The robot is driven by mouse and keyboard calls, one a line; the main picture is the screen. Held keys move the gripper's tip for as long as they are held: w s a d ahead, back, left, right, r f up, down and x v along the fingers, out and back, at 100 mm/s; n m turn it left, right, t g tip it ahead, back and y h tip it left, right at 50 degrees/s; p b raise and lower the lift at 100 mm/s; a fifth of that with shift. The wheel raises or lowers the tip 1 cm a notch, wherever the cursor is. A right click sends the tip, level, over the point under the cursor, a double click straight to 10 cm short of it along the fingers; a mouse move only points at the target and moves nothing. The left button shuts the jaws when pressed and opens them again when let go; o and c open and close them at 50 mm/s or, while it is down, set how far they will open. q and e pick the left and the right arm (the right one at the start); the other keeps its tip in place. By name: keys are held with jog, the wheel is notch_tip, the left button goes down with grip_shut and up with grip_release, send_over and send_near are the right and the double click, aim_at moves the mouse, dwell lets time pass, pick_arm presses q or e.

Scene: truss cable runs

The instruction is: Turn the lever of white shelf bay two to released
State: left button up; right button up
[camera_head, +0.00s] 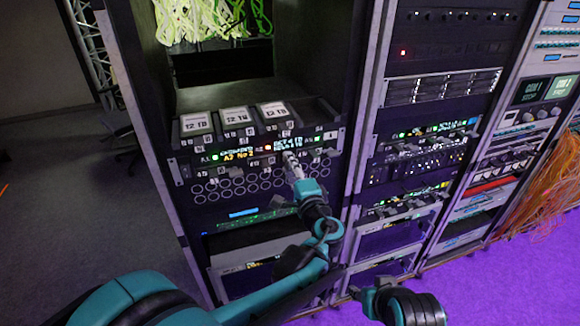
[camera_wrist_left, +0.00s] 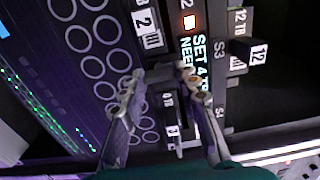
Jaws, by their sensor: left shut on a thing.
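A rack panel (camera_head: 190,168) with lit text and a row of small numbered tags stands below a shelf with white-topped "12 TB" units. My left gripper (camera_head: 292,163) is at the right part of this panel. In the left wrist view my left gripper (camera_wrist_left: 160,88) is shut on a small dark lever (camera_wrist_left: 158,76), between the ring-marked strip and the lit text. The fingers hide part of the lever, and its exact setting cannot be read. A tag with a 2 (camera_wrist_left: 146,22) shows just above it.
Three white-topped units (camera_head: 236,115) sit on the shelf above the panel. Pale cables (camera_head: 200,18) hang higher up. More racks (camera_head: 440,90) stand to the right, with orange cables (camera_head: 545,195) beyond. Dark open floor (camera_head: 60,190) lies left, purple floor (camera_head: 510,265) right.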

pick_arm(q)
jog(key=o, duration=0.9)
jog(key=shift+s, duration=0.15)
jog(key=v, duration=0.7)
jog(key=shift+s, duration=0.1)
